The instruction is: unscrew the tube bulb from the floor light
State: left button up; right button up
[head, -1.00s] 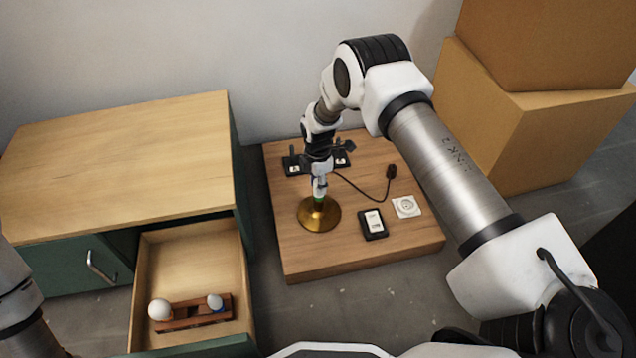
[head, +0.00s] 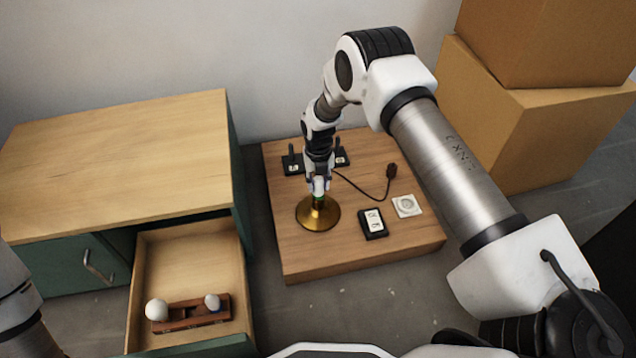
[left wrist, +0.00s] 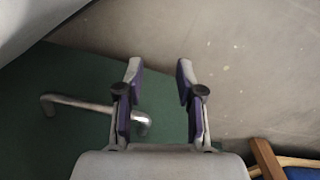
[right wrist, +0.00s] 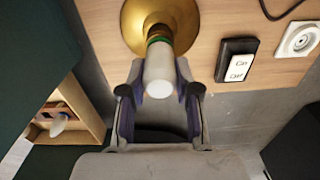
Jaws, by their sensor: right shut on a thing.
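The floor light stands on the wooden board, its round brass base (head: 318,215) showing in the head view and its brass dish (right wrist: 143,14) in the right wrist view. Whether the bulb's thread is free of the socket cannot be seen. My left gripper (left wrist: 159,72) is open and empty, over a green cabinet front with a metal handle.
The wooden board (head: 290,255) also carries a black switch box (head: 373,223), a white socket (head: 407,206), and a dark plug (head: 391,171) on a cable. An open drawer (head: 160,250) at left holds a wooden rack (head: 190,315) with round bulbs. Cardboard boxes (head: 535,125) stand at right.

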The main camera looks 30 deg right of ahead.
jog(key=o, duration=1.2)
jog(key=shift+s, duration=0.1)
jog(key=shift+c, duration=0.2)
